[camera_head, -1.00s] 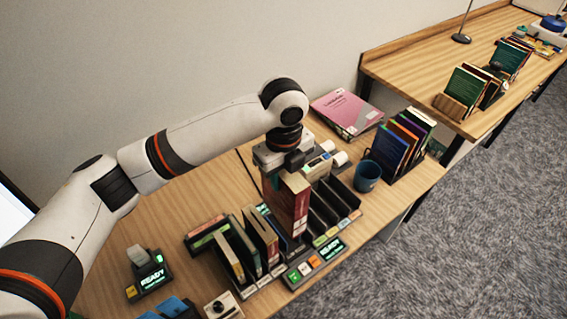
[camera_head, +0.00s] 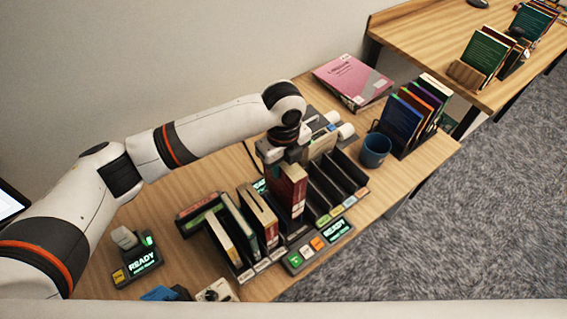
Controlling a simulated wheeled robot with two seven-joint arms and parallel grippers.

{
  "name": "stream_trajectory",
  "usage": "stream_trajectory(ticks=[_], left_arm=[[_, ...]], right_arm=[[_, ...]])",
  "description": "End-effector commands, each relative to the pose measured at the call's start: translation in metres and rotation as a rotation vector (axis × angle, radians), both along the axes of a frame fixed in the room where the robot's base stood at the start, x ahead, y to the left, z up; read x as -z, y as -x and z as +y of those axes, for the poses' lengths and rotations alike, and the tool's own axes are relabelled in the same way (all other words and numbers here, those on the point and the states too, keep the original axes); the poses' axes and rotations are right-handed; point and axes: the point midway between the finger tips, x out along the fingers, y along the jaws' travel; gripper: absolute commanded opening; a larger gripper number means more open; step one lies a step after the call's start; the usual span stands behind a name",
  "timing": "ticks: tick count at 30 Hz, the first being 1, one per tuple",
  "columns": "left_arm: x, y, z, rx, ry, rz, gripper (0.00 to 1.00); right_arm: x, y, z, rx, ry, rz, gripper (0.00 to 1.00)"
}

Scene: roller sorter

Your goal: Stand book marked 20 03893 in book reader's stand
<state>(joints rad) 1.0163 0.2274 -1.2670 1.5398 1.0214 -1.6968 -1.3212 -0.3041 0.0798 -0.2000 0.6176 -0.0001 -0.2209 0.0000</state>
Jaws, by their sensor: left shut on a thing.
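My left gripper (camera_head: 284,158) is shut on a dark red book (camera_head: 287,186) with a pale spine label too small to read. The book is upright among the slots of a dark divided rack (camera_head: 333,190); I cannot tell whether its bottom rests in a slot. Several books (camera_head: 240,228) stand in the rack to its left. A small device with a READY display (camera_head: 143,262) and a grey upright part stands at the left; I cannot tell whether it is the reader's stand. A second lit panel (camera_head: 318,245) is at the rack's front. My right gripper is not in view.
A blue mug (camera_head: 375,150) and a holder of colourful books (camera_head: 411,118) stand right of the rack. A pink binder (camera_head: 352,78) lies behind. Empty slots are right of the held book. A second desk (camera_head: 420,35) with books is at the upper right.

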Motion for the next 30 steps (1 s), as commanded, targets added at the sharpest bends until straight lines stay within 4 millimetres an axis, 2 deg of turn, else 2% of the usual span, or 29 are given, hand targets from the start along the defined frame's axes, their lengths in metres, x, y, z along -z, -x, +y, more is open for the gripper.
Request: stream_trajectory(ticks=[10,24,30], left_arm=[[0.031,0.000,0.000,0.000,0.001,-0.002,0.00],[0.079,0.000,-0.001,-0.001,0.002,0.000,0.00],[0.086,0.000,0.000,0.000,0.001,-0.001,0.00]], right_arm=[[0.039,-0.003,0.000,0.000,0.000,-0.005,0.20],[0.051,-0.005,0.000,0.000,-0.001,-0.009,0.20],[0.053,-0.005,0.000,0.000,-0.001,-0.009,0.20]])
